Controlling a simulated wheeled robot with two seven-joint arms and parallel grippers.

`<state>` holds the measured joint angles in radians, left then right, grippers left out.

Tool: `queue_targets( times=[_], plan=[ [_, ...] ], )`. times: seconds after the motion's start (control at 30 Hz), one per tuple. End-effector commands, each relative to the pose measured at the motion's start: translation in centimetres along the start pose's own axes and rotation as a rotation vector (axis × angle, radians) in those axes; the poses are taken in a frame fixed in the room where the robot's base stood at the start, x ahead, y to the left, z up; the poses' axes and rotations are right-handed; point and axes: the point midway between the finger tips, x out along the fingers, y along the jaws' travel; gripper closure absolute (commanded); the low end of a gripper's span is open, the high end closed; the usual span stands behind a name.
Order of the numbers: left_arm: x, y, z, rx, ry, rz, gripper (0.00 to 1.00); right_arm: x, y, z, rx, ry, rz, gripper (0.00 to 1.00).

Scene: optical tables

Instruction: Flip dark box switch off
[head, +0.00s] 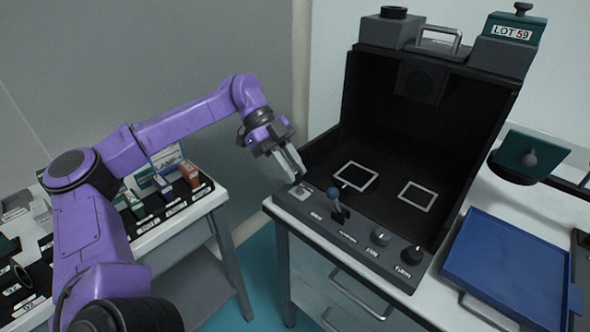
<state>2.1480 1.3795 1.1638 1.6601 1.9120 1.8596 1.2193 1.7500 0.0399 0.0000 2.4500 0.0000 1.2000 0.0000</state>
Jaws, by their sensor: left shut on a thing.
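The dark box (420,131) stands open-fronted on the white table at the right. Its sloped front panel (322,221) carries a small switch on a light plate (296,192) at the left end. My left gripper (297,172) comes from the left, with its fingers pointing down at that switch. Its jaws are shut at the switch, and the fingertips hide most of the switch, so its position cannot be told. My right gripper is not in view.
Two white square outlines mark the box floor. A blue tray (508,270) lies right. A table with small boxes stands left.

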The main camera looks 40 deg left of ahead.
Motion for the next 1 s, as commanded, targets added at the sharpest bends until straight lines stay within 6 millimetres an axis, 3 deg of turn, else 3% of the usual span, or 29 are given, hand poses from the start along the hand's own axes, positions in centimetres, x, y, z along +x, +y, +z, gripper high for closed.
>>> queue_targets(
  times=[0.4, 0.97, 1.0],
  plan=[
    [-0.4, 0.0, 1.1, 0.000, 0.200, -0.003, 1.00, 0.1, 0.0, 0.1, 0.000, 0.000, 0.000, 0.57],
    [-0.4, 0.0, 1.2, 0.000, 0.233, -0.002, 1.00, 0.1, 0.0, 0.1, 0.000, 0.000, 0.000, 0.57],
    [-0.4, 0.0, 1.2, 0.000, 0.233, -0.002, 0.71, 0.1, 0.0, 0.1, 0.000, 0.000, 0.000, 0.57]
  ],
)
